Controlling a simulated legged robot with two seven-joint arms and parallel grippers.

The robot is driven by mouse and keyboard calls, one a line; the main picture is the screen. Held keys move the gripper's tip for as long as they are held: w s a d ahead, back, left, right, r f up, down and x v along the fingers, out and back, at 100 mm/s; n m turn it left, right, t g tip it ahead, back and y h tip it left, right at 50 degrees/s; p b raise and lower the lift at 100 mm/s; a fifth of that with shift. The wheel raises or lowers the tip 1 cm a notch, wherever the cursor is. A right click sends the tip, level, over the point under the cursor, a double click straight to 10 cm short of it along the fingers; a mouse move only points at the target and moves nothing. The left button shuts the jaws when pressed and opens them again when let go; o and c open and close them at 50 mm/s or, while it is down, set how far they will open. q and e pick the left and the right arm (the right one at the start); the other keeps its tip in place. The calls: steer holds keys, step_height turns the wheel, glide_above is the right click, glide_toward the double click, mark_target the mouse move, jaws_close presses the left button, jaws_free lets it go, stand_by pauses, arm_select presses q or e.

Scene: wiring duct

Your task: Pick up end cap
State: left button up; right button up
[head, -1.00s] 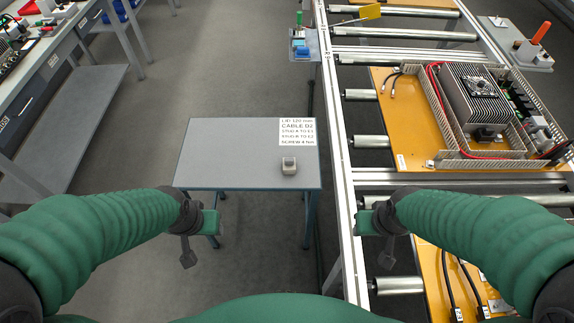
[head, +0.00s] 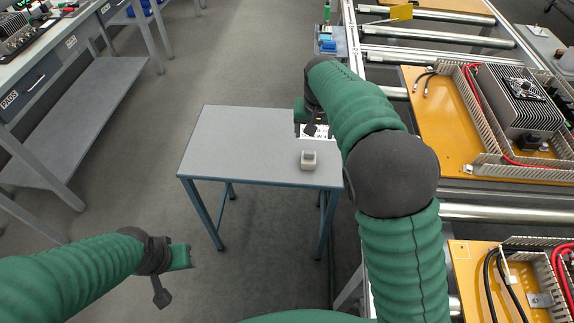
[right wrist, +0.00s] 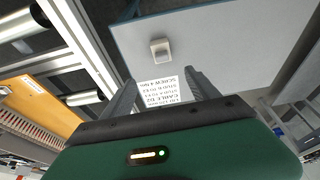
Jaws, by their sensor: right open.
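The end cap (head: 309,160) is a small pale grey block with a lighter recess on top, standing on the grey table (head: 238,140) near its right side. It also shows in the right wrist view (right wrist: 160,49), beyond the fingertips. My right gripper (head: 308,121) is over the table, behind the end cap and apart from it. In the right wrist view its fingers (right wrist: 162,88) are spread and empty. My left gripper (head: 180,262) hangs at lower left, away from the table; its jaw opening cannot be made out.
A printed label (head: 318,133) lies on the table, partly hidden by my right gripper. The roller conveyor (head: 440,60) with orange boards (head: 437,105) runs along the right. A grey workbench (head: 60,60) stands at left. Open floor lies between workbench and table.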

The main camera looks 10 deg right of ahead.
steer(key=b, duration=0.1)
glide_toward(309, 152)
steer(key=x, duration=0.3)
steer(key=d+x, duration=0.1)
steer(key=x, duration=0.1)
steer(key=shift+s+f, duration=0.1)
steer(key=shift+f, duration=0.15)
steer(key=x, duration=0.2)
steer(key=b+x, duration=0.1)
steer(key=a+x, duration=0.1)
steer(key=x, duration=0.1)
steer(key=shift+f, duration=0.3)
steer(key=shift+d+r, duration=0.1)
steer(key=shift+c, duration=1.8)
steer(key=c, duration=1)
steer(key=shift+c, duration=0.2)
steer(key=shift+r, duration=0.15)
